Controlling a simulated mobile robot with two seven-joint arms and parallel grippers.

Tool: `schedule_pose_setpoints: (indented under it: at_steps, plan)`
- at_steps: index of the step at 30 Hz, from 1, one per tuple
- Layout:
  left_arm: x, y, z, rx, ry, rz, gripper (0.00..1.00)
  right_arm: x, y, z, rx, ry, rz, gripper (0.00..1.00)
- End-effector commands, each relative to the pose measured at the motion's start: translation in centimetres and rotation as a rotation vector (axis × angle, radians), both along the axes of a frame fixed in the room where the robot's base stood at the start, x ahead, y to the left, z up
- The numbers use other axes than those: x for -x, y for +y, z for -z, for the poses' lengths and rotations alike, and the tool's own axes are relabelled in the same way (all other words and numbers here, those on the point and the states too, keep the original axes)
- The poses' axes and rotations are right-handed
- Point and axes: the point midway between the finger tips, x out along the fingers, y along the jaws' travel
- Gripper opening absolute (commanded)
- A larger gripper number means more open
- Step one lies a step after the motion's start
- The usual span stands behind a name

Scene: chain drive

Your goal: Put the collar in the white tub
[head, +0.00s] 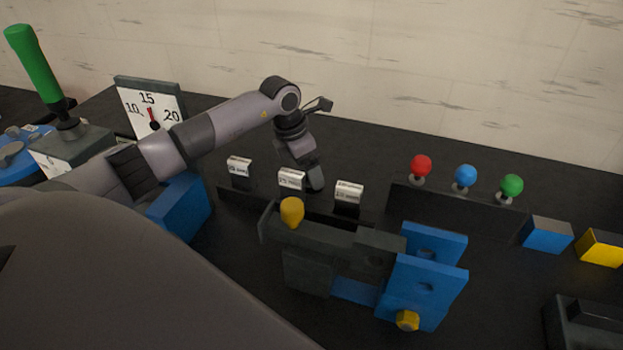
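I cannot pick out a collar or a white tub anywhere in the head view. My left gripper (314,182) points down between two white-labelled blocks, behind the blue and dark fixture. Its fingers are mostly hidden or too small to tell open from shut, and I see nothing clearly held in it. My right gripper is not in view.
A dark fixture (308,275) with a yellow knob (291,212) and blue plates (430,285) stands in front. Labelled blocks (348,192) stand behind it. Red (420,164), blue (465,175) and green (511,186) balls are at right. A dial (152,108) stands at left.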

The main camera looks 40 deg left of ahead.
Motion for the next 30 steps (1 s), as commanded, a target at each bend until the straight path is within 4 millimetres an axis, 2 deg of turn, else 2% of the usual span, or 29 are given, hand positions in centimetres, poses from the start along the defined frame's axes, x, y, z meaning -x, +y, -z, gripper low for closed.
schedule_pose_setpoints:
  at_steps: [1, 6, 14, 15, 17, 21, 23, 30]
  plan:
    - [-0.1, -0.2, 0.7, 0.002, 0.005, 0.000, 0.92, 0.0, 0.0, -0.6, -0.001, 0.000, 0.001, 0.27]
    - [-0.6, -0.4, 2.7, 0.000, 0.001, 0.001, 0.92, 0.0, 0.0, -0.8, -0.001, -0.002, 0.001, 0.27]
    - [-0.7, -0.4, 3.1, -0.001, 0.001, 0.002, 0.92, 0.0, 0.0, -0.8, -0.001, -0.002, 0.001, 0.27]
    - [-0.7, -0.4, 3.1, -0.001, 0.001, 0.002, 0.88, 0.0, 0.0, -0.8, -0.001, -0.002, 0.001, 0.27]
    - [-0.7, -0.4, 3.1, -0.001, 0.001, 0.002, 0.69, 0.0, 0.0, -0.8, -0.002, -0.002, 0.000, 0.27]
    - [-0.7, -0.4, 3.0, -0.001, 0.001, 0.002, 0.23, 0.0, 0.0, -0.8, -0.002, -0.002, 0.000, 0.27]
    - [-0.8, -0.4, 2.9, 0.000, -0.003, 0.002, 0.06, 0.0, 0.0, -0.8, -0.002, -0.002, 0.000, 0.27]
    - [-0.8, -0.4, 2.8, 0.000, -0.003, 0.002, 0.06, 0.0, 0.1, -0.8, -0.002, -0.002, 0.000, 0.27]
